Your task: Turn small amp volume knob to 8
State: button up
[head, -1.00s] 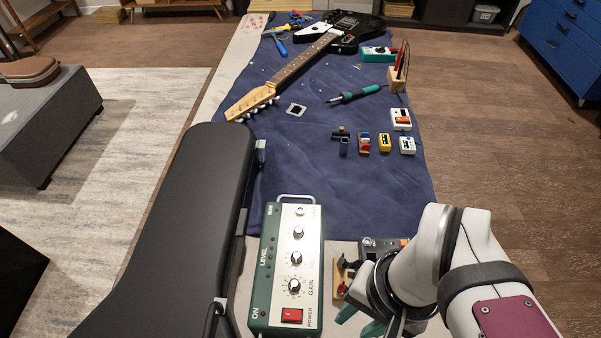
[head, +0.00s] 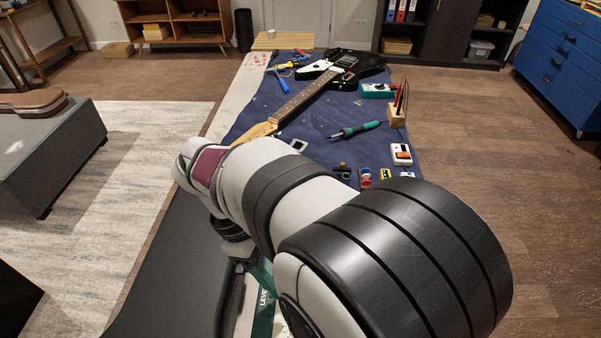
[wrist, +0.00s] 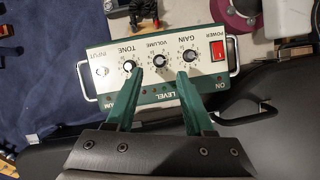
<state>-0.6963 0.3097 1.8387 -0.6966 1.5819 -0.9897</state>
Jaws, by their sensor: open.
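The small amp shows in the wrist view as a green case with a pale panel (wrist: 111,56). The volume knob (wrist: 160,60) is the middle of three knobs, between the tone knob (wrist: 128,67) and the gain knob (wrist: 190,55). Its setting is too small to read. My gripper (wrist: 160,76) is open and empty over the amp, its green fingers spread either side of the volume knob in the picture. I see no contact with the knob.
A red power switch (wrist: 218,50) sits beside the gain knob. A dark case (wrist: 278,75) lies beside the amp. The blue mat (head: 310,115) holds a guitar (head: 350,70), a soldering iron (head: 355,130) and several small pedals. A maroon-and-white item (wrist: 240,20) stands near the amp.

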jog(key=x, duration=0.5)
grip_shut()
